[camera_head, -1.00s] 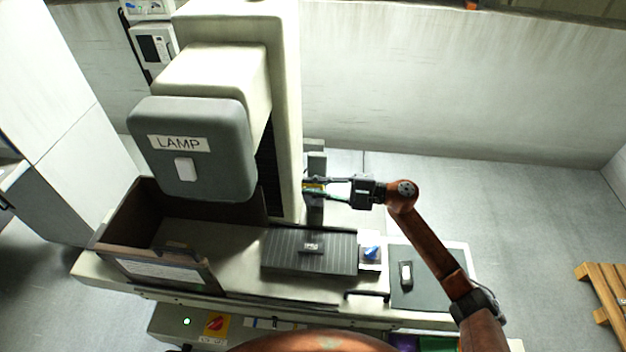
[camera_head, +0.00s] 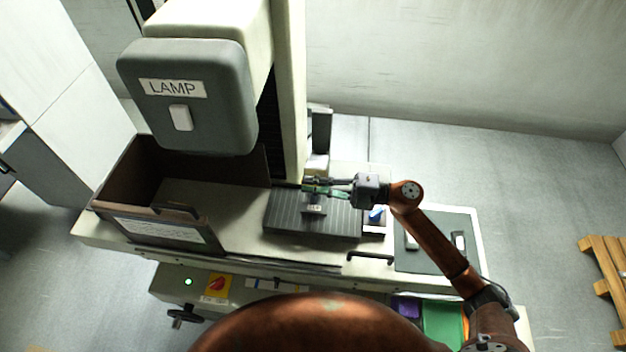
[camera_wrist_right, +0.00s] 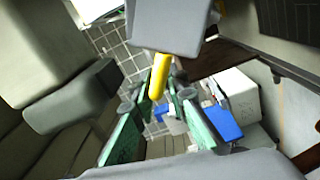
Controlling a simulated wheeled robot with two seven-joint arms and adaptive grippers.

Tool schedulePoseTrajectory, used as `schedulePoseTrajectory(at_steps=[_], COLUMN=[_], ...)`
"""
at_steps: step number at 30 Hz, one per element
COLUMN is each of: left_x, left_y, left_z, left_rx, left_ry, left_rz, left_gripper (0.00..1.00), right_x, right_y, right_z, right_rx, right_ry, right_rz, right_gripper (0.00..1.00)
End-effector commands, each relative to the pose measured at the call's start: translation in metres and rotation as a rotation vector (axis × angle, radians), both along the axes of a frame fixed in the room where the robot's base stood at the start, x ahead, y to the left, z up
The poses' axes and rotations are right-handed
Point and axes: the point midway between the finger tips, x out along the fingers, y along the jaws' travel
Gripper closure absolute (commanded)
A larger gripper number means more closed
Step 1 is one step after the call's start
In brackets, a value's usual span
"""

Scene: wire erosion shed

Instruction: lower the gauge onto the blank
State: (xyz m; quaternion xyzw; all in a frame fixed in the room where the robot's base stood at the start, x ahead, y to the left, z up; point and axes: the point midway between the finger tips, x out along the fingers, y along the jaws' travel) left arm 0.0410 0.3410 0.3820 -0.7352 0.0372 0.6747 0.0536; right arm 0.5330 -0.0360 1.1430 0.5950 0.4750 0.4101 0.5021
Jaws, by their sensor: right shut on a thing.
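The blank (camera_head: 315,210) is a small dark block with a pale label, lying on the black ribbed plate (camera_head: 285,222) of the machine. My right gripper (camera_head: 316,189) reaches in from the right, just above and behind the blank. Its green-padded fingers are shut on the gauge, which is mostly hidden between them. In the right wrist view the fingers (camera_wrist_right: 160,105) show with small pale and bluish parts between their far ends. I cannot tell whether the gauge touches the blank. My left gripper is not in view.
A grey head marked LAMP (camera_head: 188,100) hangs at the left, above an open brown box (camera_head: 160,238). A yellow rod (camera_wrist_right: 159,76) under a grey block shows close to my fingers in the wrist view. A blue item (camera_head: 377,213) and a dark mat (camera_head: 430,258) lie at the right.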

Motion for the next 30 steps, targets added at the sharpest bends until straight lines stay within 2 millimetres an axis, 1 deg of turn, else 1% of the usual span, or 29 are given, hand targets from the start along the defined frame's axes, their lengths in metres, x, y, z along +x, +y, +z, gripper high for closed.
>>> schedulePoseTrajectory(at_steps=[8,9,15,24,26,30], left_x=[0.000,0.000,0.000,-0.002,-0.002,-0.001], left_y=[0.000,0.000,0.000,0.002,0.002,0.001], left_z=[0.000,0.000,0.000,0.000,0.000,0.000], left_rx=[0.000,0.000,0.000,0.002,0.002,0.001], left_ry=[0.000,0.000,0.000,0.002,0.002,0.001], left_rz=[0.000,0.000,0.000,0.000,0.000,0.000], left_gripper=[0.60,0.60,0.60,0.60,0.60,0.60], right_x=[0.001,0.001,0.001,0.000,0.000,-0.005], right_y=[-0.001,-0.001,-0.001,-0.003,-0.007,-0.028], right_z=[0.001,0.000,0.000,-0.001,-0.001,-0.002], right_rx=[0.000,0.000,0.000,-0.001,-0.001,-0.003], right_ry=[-0.001,-0.001,0.001,0.002,0.002,0.003], right_rz=[-0.002,-0.002,-0.002,-0.002,-0.003,-0.004], right_gripper=[1.00,0.85,0.73,0.73,0.73,0.73])
